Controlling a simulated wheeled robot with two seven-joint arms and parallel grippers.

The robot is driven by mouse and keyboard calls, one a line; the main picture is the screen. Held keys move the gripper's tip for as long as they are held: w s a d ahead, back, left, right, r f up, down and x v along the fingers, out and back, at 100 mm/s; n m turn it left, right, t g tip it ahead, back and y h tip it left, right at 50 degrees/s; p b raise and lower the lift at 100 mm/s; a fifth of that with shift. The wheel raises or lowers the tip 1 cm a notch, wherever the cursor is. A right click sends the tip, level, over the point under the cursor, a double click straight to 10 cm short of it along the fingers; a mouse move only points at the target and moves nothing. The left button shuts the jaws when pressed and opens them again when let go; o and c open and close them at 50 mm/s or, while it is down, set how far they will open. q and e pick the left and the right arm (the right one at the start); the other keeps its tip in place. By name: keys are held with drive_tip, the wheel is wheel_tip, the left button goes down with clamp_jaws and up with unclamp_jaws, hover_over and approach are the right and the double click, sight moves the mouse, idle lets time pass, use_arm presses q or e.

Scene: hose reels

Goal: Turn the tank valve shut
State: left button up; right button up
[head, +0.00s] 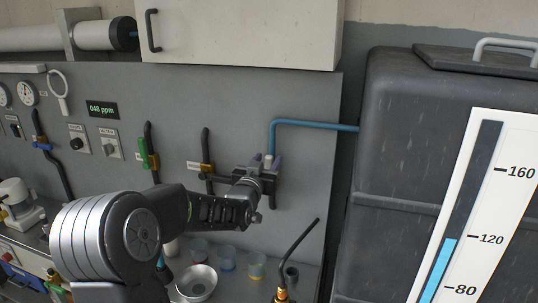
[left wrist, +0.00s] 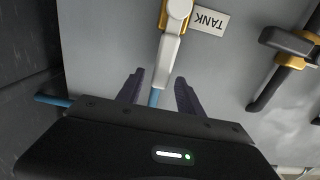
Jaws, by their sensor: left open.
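The tank valve shows in the left wrist view as a brass body with a white lever (left wrist: 170,55), beside a label reading TANK (left wrist: 209,21). The lever runs along the blue pipe (left wrist: 155,97), its free end between my fingertips. My left gripper (left wrist: 159,78) is open around that end; I cannot tell whether either finger touches it. In the head view my left gripper (head: 264,163) is at the grey panel, hiding most of the valve. The blue pipe (head: 312,124) runs from there to the dark tank (head: 400,140). My right gripper is not in view.
Left along the panel (head: 300,95) are other valves with dark levers, one with a brass body (head: 200,166), one green (head: 148,155). A cabinet (head: 240,30) hangs above. A metal bowl (head: 197,283) and several cups stand on the bench below. The tank gauge (head: 447,255) reads about 120.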

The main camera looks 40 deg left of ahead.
use_arm(q)
drive_tip(key=shift+x, duration=0.85)
drive_tip(key=shift+c, duration=0.4)
clamp_jaws()
idle(0.4)
